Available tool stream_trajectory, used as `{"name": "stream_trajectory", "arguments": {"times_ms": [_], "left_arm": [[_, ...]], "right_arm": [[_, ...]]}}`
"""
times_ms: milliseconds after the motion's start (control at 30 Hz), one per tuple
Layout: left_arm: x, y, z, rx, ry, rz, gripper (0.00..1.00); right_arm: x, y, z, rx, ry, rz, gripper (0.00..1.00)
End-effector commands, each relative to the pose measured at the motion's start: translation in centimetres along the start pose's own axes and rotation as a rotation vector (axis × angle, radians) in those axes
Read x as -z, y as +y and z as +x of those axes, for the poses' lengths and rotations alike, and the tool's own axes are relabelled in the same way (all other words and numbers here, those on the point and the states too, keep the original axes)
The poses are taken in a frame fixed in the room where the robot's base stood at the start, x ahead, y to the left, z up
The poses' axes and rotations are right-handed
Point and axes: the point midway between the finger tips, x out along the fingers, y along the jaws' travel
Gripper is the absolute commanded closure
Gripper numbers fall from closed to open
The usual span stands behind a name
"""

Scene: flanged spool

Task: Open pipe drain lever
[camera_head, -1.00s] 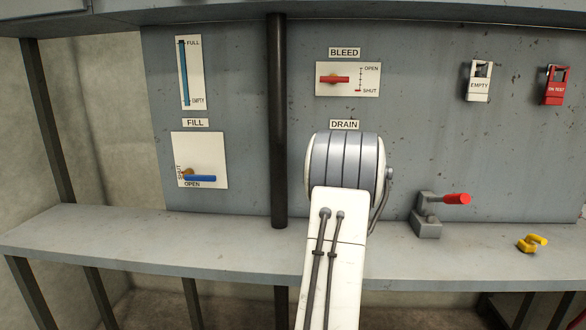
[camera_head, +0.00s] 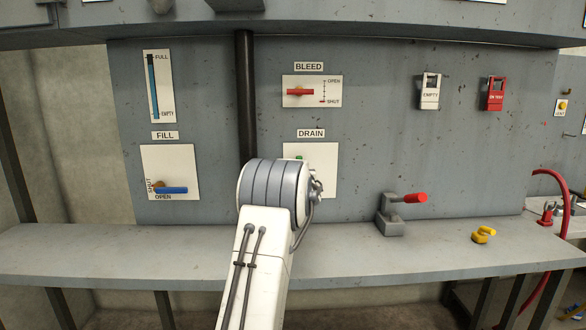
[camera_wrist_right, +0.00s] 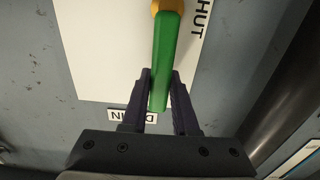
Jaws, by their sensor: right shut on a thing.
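The drain valve's white plate (camera_head: 324,170) sits under the DRAIN label (camera_head: 311,133) on the grey panel, partly covered by my right arm. A bit of its green lever (camera_head: 299,157) shows above my arm. In the right wrist view, the green lever (camera_wrist_right: 165,60) runs from an orange pivot (camera_wrist_right: 168,6) toward the upside-down DRAIN label (camera_wrist_right: 132,116). SHUT is printed beside the pivot. My right gripper (camera_wrist_right: 161,78) is shut on the lever near its free end. In the head view this gripper is hidden behind my arm. My left gripper is not in view.
The fill valve's blue handle (camera_head: 171,190) is at left, and the bleed valve's red handle (camera_head: 300,92) is above. A black pipe (camera_head: 246,100) runs down the panel. A red-handled clamp (camera_head: 390,215) and a yellow piece (camera_head: 483,235) are on the grey shelf (camera_head: 400,255).

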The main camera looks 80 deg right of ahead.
Motion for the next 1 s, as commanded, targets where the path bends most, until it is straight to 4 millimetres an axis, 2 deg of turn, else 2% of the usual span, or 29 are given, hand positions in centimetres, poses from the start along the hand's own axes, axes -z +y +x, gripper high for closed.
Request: {"name": "stream_trajectory", "arguments": {"times_ms": [233,267,300,333,733,867,1000], "left_arm": [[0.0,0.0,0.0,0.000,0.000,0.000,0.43],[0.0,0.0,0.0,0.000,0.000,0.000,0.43],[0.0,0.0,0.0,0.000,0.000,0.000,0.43],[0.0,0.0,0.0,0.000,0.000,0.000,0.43],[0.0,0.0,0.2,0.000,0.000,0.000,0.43],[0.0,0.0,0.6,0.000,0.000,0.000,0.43],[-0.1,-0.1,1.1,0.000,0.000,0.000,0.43]], "right_arm": [[0.2,-0.5,0.1,0.010,0.004,-0.009,1.00],[0.2,-0.5,0.1,0.010,0.004,-0.008,0.61],[0.2,-0.5,0.1,0.009,0.004,-0.008,0.46],[0.2,-0.5,0.1,0.009,0.004,-0.007,0.43],[0.1,-0.1,-0.5,0.003,0.002,-0.004,0.43],[0.1,-0.1,-2.2,0.002,0.003,-0.003,0.43],[0.0,-0.1,-4.8,0.002,0.002,-0.004,0.43]]}}
